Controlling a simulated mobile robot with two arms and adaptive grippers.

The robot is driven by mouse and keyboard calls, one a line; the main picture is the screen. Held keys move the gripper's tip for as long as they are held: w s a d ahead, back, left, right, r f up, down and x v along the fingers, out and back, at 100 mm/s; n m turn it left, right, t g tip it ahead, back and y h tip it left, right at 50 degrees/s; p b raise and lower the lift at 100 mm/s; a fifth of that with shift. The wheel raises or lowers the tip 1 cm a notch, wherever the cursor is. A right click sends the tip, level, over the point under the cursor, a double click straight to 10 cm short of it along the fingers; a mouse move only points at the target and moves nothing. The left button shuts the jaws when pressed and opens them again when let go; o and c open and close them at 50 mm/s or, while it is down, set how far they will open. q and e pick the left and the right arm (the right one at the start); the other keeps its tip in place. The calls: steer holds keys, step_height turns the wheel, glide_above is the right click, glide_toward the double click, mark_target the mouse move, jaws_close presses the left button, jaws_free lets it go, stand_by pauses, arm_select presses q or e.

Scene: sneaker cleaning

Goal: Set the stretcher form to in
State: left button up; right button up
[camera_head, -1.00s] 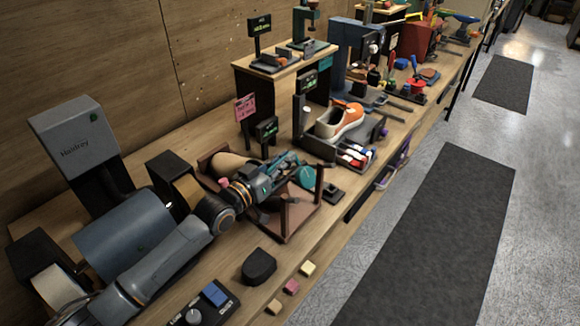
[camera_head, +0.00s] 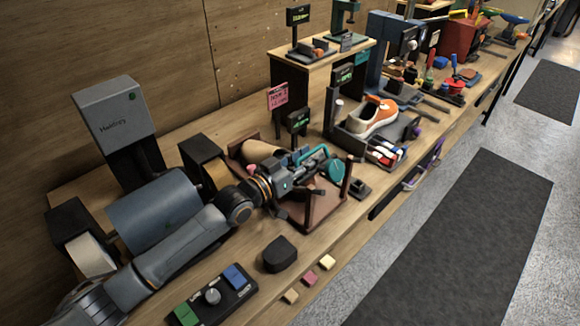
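A brown open frame on the workbench (camera_head: 322,212) stands near the middle of the head view. A tan rounded piece (camera_head: 260,151) at its back left may be the stretcher form, but I cannot tell for sure. A teal round part (camera_head: 336,171) shows at the frame's right side. My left gripper (camera_head: 314,163) reaches over the frame from the left, with its tip close to the teal part. Dark and teal parts overlap there, so its fingers, any contact and whether it is open or shut are unclear. My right gripper is out of view.
A grey machine (camera_head: 113,114) with a blue roller (camera_head: 153,211) stands at left. A control box (camera_head: 212,296), a black block (camera_head: 280,254) and small cubes (camera_head: 310,277) lie along the front edge. An orange and white sneaker (camera_head: 373,116) sits in a dark holder at right.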

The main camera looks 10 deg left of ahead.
arm_select(q)
steer(key=v, duration=0.9)
steer(key=shift+s+a, duration=0.2)
steer(key=shift+s, duration=0.1)
